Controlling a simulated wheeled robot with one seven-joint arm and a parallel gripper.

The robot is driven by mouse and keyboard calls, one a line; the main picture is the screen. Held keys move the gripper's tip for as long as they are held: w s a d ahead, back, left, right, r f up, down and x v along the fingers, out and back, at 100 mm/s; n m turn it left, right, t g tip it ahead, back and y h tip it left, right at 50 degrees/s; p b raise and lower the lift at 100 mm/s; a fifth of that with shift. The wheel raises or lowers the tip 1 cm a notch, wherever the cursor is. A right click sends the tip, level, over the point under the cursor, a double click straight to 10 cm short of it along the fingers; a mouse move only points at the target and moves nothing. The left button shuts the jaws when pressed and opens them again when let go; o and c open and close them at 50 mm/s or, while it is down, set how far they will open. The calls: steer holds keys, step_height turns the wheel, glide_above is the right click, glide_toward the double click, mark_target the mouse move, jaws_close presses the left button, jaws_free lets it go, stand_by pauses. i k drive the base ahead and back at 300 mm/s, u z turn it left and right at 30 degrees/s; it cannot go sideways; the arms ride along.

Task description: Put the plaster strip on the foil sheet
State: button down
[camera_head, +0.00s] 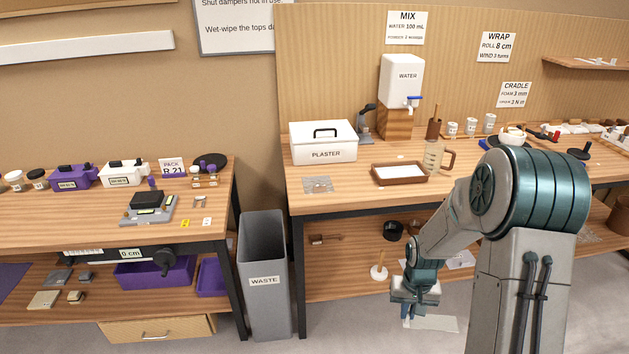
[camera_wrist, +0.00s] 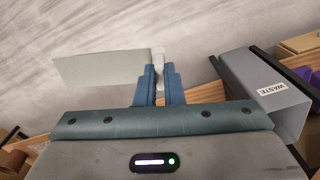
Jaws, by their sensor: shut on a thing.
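My gripper (camera_head: 408,318) hangs low in front of the right-hand bench, below the height of its top. Its fingers (camera_wrist: 160,80) are shut on the plaster strip (camera_wrist: 100,68), a pale flat piece that sticks out to the left in the wrist view. In the head view the strip (camera_head: 436,323) shows to the right of the fingertips, above the floor. The foil sheet (camera_head: 318,184), grey and crinkled, lies flat on the bench top near its front left corner, in front of the plaster box. My gripper and the strip are well apart from it.
The white plaster box (camera_head: 324,153) stands behind the foil. A brown-rimmed tray (camera_head: 399,180) and a jug (camera_head: 433,160) are to its right. A grey waste bin (camera_head: 264,282) stands between the benches. The bench's lower shelf (camera_head: 340,278) holds several small items.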

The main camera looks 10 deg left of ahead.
mark_target(317, 183)
steer(key=u, duration=0.55)
steer(key=i, duration=0.9)
steer(key=u, duration=0.45)
